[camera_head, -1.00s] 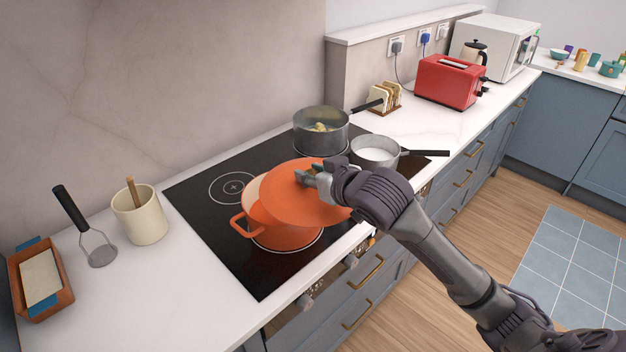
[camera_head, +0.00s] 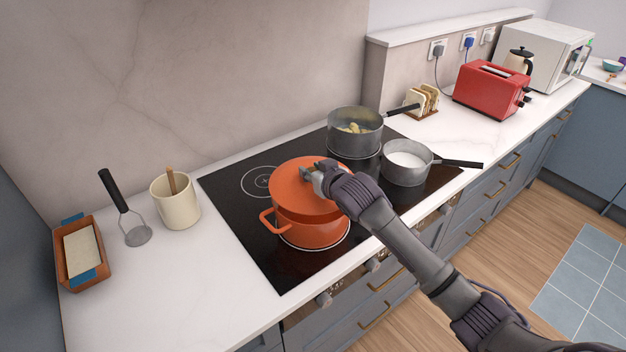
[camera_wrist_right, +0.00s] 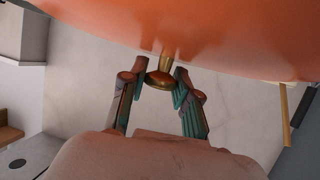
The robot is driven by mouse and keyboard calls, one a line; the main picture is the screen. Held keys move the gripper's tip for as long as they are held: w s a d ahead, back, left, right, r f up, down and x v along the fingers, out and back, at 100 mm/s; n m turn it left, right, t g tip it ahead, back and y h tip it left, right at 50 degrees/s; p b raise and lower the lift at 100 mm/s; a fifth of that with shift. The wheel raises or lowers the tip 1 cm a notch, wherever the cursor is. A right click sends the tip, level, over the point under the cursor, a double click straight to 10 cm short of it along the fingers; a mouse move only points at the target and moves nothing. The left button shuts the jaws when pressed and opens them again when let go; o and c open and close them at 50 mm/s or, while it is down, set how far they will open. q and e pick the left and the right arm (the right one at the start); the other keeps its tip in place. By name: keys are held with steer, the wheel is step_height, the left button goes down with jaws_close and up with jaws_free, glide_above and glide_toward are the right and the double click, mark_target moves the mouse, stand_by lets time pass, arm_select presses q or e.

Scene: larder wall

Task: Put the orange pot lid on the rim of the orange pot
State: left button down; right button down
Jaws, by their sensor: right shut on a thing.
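The orange pot (camera_head: 312,232) stands on the front left of the black hob, with one loop handle showing at its left. The orange pot lid (camera_head: 295,190) lies nearly level over the pot's mouth and hides the opening; I cannot tell if it bears fully on the rim all round. My right gripper (camera_head: 316,174) is above the lid, shut on its knob. In the right wrist view the fingers (camera_wrist_right: 160,78) are either side of the brass knob, and the lid (camera_wrist_right: 200,32) fills the top. My left gripper is not in view.
A grey pan (camera_head: 354,138) with pale pieces and a smaller pan (camera_head: 403,172) with white contents stand right of the pot. A utensil crock (camera_head: 176,208), a masher (camera_head: 137,236) and a terracotta dish (camera_head: 101,285) are at left. The front-left worktop (camera_head: 190,300) is clear.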

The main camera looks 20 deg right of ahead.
step_height(320, 180, down, 2)
steer(key=shift+f+p, duration=0.2)
steer(key=shift+p, duration=0.2)
steer(key=shift+f, duration=0.45)
steer(key=c, duration=1.3)
jaws_free()
steer(key=shift+f, duration=0.25)
steer(key=o, duration=0.5)
steer(key=shift+s, duration=0.1)
steer(key=shift+c, duration=0.2)
